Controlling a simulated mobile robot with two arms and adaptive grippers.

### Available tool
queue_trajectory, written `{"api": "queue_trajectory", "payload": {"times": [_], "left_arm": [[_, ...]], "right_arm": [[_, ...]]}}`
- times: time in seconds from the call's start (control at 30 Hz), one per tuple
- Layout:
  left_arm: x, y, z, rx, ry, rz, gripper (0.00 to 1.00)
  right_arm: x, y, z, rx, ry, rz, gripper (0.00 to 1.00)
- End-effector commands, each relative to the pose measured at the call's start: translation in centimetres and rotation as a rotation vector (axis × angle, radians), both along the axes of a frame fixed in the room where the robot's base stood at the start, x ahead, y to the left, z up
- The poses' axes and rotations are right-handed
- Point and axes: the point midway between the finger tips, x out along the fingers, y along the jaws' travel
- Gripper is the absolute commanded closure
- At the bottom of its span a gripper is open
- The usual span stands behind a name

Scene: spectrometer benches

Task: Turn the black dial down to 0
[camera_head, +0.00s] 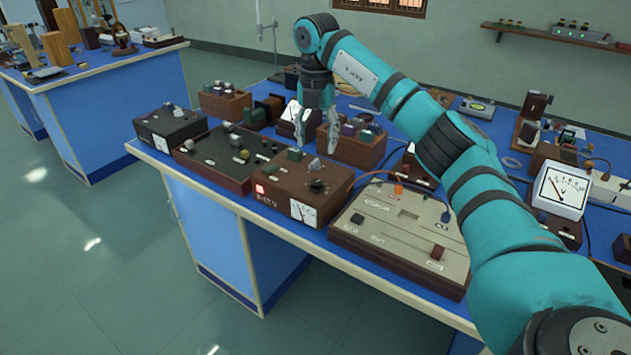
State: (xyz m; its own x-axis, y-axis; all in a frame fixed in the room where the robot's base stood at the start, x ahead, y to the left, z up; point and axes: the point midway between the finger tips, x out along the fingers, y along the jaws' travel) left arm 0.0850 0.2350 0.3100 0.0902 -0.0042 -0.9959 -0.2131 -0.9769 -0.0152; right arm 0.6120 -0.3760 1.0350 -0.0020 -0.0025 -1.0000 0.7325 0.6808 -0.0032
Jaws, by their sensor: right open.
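A black dial (317,186) sits on top of a brown power supply box (275,213). The box has a small red lit display and a needle meter on its front, and stands near the front edge of the blue bench. The dial's setting is too small to read. My right gripper (317,137) points down with its fingers apart and empty. In the picture it is just above and slightly behind the dial, not touching it. The left gripper is not in view.
A dark box with knobs (215,158) stands left. Wooden racks (355,148) stand behind. A white meter (562,190) is at the right.

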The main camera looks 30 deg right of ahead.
Motion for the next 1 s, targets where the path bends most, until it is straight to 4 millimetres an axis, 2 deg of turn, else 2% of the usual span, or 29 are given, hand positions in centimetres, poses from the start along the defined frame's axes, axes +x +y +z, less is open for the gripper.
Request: {"api": "queue_trajectory", "payload": {"times": [0.03, 0.2, 0.5, 0.7, 0.97, 1.0], "left_arm": [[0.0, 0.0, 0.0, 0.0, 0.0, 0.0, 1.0], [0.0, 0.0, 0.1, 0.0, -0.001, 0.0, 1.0], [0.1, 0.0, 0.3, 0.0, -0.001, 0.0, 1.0], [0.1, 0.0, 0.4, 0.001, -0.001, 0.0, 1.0], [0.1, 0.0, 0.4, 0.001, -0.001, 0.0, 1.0], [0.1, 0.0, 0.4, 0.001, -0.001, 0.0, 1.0]], "right_arm": [[-0.1, 0.0, -1.3, 0.0, 0.004, 0.0, 0.47], [-0.1, 0.0, -5.0, 0.002, 0.004, 0.002, 0.47], [0.0, 0.0, -10.1, 0.001, 0.001, 0.002, 0.47], [0.0, 0.1, -11.3, 0.002, -0.001, 0.003, 0.47], [0.0, 0.1, -11.5, 0.002, -0.001, 0.003, 0.47], [0.0, 0.1, -11.5, 0.002, -0.001, 0.003, 0.51]]}}
